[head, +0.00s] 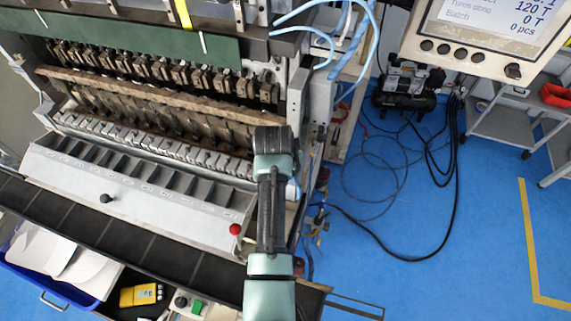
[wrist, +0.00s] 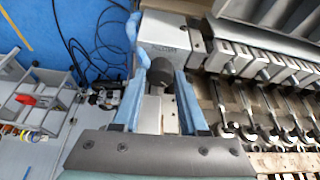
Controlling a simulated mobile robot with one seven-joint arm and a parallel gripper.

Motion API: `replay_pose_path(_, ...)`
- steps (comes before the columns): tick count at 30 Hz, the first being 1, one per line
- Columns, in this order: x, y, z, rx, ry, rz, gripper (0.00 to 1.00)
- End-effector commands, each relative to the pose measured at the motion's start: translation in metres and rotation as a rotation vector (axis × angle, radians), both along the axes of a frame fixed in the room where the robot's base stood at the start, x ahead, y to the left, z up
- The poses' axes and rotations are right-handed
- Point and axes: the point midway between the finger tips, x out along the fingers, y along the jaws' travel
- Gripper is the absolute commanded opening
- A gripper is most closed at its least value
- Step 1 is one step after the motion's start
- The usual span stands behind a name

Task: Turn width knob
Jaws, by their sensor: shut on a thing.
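The width knob (wrist: 160,71) shows in the wrist view as a dark round knob on a light metal part of the coil winder. My gripper (wrist: 160,78) has its two blue fingers on either side of the knob, shut on it. In the head view my arm reaches over the right end of the winder (head: 140,185). There my own wrist hides the knob and the fingertips. Any mark showing how far the knob is turned cannot be made out.
A black ball knob (head: 106,198) and a red ball knob (head: 235,229) stand on the winder's front. A control screen (head: 485,30) hangs at the upper right. Blue hoses (head: 355,40) hang near the winder's right side.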

Motion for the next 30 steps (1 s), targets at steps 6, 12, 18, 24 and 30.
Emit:
replay_pose_path(6,0.001,0.000,0.001,0.000,-0.003,-0.001,0.70)
replay_pose_path(12,0.000,0.000,0.001,0.000,-0.001,-0.001,0.73)
replay_pose_path(18,0.000,0.000,0.003,0.000,-0.003,-0.002,0.73)
replay_pose_path(24,-0.008,0.002,0.023,0.001,-0.005,-0.001,0.73)
replay_pose_path(30,-0.021,0.005,0.056,0.000,-0.007,-0.001,0.73)
